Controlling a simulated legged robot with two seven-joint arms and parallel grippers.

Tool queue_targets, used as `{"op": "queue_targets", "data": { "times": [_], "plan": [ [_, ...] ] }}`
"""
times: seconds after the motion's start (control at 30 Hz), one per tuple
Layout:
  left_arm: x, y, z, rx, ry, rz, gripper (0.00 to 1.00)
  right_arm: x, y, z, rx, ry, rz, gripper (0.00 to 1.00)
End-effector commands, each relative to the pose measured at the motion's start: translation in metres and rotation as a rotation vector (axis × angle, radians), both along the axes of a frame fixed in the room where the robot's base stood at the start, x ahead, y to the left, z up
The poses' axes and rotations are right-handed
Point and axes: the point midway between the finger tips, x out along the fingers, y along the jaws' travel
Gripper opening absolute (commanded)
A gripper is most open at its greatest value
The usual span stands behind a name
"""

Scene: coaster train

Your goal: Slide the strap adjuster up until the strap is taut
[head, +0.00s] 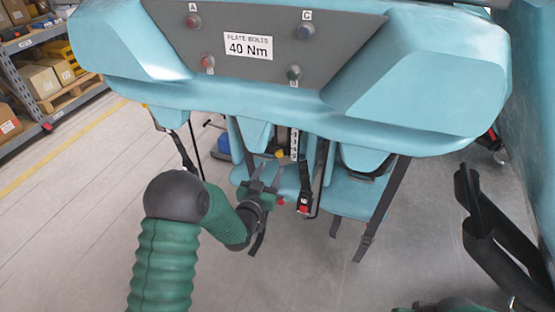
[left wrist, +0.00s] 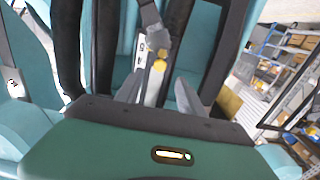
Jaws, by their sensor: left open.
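My left gripper (head: 263,186) is open, in front of the middle seats under the blue car body. Its two grey fingers also show in the left wrist view (left wrist: 158,95). A dark strap (left wrist: 149,14) comes down there to a grey piece, seemingly the strap adjuster (left wrist: 153,85), which shows between the fingers with no clear contact. A yellow knob (left wrist: 160,62) and a white number label (left wrist: 139,56) are beside it. In the head view the adjuster is hard to make out behind my gripper. I cannot tell how taut the strap is.
The blue car body (head: 300,112) overhangs the seats and carries a grey bolt plate (head: 265,70). A black strap with a red buckle (head: 304,207) hangs right of my gripper. Another strap (head: 382,215) hangs farther right. Shelves (head: 45,70) stand far left. The floor at left is clear.

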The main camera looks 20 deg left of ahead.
Motion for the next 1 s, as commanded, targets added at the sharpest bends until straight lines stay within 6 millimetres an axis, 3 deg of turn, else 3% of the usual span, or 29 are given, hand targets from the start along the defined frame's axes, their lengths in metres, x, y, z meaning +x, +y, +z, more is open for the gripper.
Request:
{"op": "queue_targets", "data": {
  "times": [0.1,0.3,0.63,1.0],
  "plan": [
    [0.030,-0.002,0.000,-0.001,-0.003,-0.001,0.46,0.000,0.000,-0.003,0.000,0.000,0.000,0.36],
    [0.061,-0.002,-0.001,-0.001,-0.001,0.000,0.46,0.000,0.000,-0.004,0.000,0.000,0.000,0.36],
    [0.067,-0.002,0.000,-0.001,0.000,0.000,0.46,0.000,0.000,-0.004,0.000,0.000,0.000,0.36],
    [0.067,-0.002,0.000,-0.001,0.001,0.000,0.00,0.000,0.000,-0.004,0.000,0.000,0.000,0.36]
  ]
}}
